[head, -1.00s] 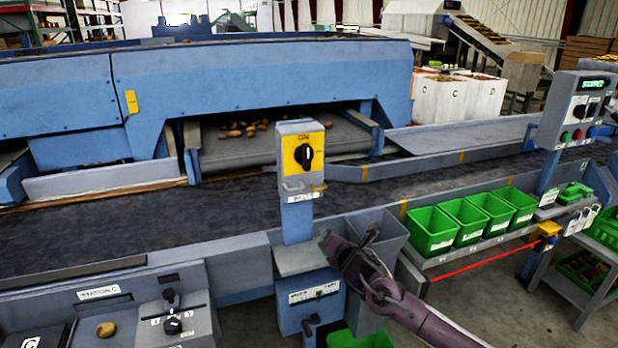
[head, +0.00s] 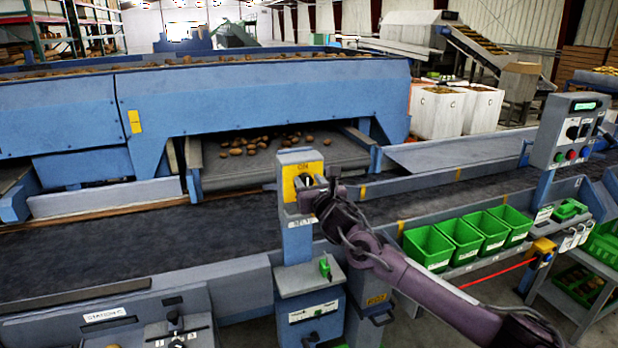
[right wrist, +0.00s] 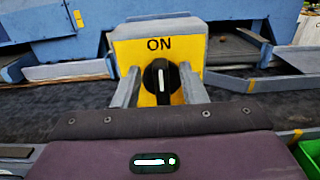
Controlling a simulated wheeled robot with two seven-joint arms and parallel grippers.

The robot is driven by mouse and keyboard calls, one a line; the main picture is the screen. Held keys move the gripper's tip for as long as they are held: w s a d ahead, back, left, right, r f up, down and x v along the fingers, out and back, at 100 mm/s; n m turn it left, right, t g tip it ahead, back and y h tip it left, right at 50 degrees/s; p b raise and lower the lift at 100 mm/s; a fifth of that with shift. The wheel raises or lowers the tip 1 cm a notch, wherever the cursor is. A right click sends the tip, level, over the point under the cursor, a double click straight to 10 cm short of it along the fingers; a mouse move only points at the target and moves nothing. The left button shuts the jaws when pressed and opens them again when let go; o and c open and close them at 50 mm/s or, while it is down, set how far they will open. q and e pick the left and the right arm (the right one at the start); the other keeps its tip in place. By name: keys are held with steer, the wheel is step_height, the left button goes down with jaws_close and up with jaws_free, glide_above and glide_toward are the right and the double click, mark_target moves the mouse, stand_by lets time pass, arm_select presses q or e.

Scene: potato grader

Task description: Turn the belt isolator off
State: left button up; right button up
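The belt isolator (head: 289,168) is a grey box with a yellow plate on a blue post beside the conveyor. In the right wrist view its yellow plate (right wrist: 188,55) reads ON above a black rotary knob (right wrist: 161,88). The knob's grip stands upright with its white mark at the top. My right gripper (head: 318,188) is at the front of the isolator and hides most of the knob in the head view. In the right wrist view its two fingers (right wrist: 160,82) are spread, one on each side of the knob, with gaps visible. My left gripper is out of view.
A small green object (head: 325,267) sits on the grey ledge below the isolator. Green bins (head: 430,248) stand to the right, and a control panel (head: 570,130) beyond them. The dark conveyor belt (head: 130,246) runs behind the isolator.

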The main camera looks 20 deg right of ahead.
steer(key=shift+w, duration=0.25)
steer(key=shift+c, duration=0.5)
jaws_close()
steer(key=shift+f, duration=0.1)
steer(key=d+f+m+b, duration=0.1)
steer(key=m+b, duration=0.1)
steer(key=m, duration=0.4)
steer(key=m+b, duration=0.3)
steer(key=m, duration=0.3)
steer(key=d+f+m+b, duration=0.1)
steer(key=m+b, duration=0.2)
steer(key=m, duration=0.2)
steer(key=shift+d+f+m, duration=0.3)
steer(key=shift+m, duration=0.1)
